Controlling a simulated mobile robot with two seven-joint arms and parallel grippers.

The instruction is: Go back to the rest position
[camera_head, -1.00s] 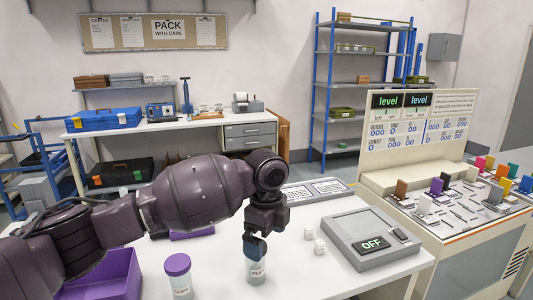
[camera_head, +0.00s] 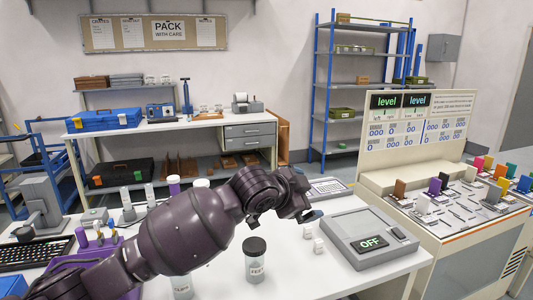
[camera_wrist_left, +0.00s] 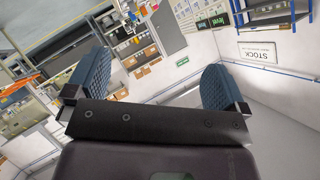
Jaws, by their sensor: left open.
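My left arm reaches across the white table from the lower left in the head view. My left gripper (camera_head: 314,216) is raised above the table, to the left of the grey device showing OFF (camera_head: 369,242). In the left wrist view its two blue ribbed fingers (camera_wrist_left: 155,88) are wide apart with nothing between them. A clear jar with a black lid (camera_head: 257,260) stands upright on the table, apart from the gripper. Another labelled container (camera_head: 182,288) is partly hidden behind my arm. My right gripper is not in view.
Small white cubes (camera_head: 318,244) lie beside the OFF device.

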